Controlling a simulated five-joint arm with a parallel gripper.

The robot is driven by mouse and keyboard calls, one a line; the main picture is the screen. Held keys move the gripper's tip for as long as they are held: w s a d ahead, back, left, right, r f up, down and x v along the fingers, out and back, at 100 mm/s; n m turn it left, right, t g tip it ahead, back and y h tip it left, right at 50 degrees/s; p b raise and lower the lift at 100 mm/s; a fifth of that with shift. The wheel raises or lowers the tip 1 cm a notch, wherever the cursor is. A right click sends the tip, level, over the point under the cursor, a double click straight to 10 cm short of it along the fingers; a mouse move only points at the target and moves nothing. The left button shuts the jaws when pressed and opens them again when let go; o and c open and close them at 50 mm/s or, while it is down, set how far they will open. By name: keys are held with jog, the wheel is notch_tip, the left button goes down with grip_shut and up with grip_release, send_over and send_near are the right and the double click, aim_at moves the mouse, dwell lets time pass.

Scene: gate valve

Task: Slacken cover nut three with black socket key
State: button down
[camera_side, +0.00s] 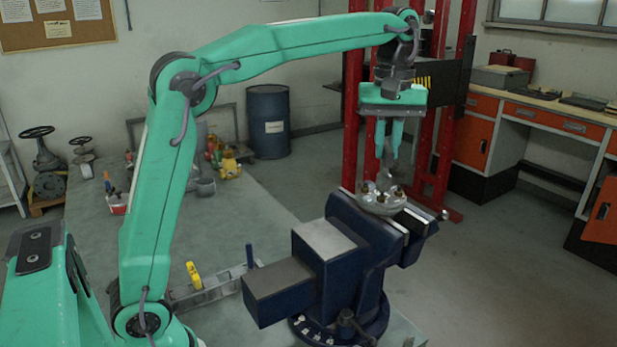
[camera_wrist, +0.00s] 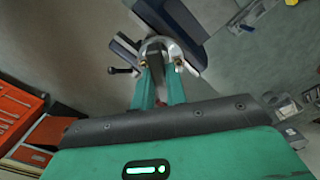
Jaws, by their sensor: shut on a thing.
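The gate valve's round grey cover (camera_side: 383,207) sits on top of the blue vise, with several brass-coloured nuts (camera_side: 366,189) around its rim. Two nuts also show in the wrist view, one (camera_wrist: 179,61) right of my fingers. I cannot tell which nut is number three. My gripper (camera_side: 388,152) points down above the cover, its green fingers shut on a slim dark grey shape that looks like the black socket key (camera_wrist: 163,76). The key's lower end runs into the valve's grey middle, so I cannot tell whether it touches a nut.
The blue vise (camera_side: 316,243) stands at the bench's front right. A metal rack (camera_side: 207,292) left of it holds a yellow-handled tool (camera_side: 194,274) and a blue-handled tool (camera_side: 250,255). Red uprights (camera_side: 468,60) stand behind my gripper. The middle of the bench (camera_side: 215,235) is clear.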

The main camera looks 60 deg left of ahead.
jog(key=shift+m, duration=1.6)
jog(key=shift+m, duration=1.1)
jog(key=shift+f, duration=1.25)
dwell(1.6)
jog(key=shift+n, duration=0.3)
jog(key=shift+n, duration=1.7)
jog(key=shift+n, duration=2)
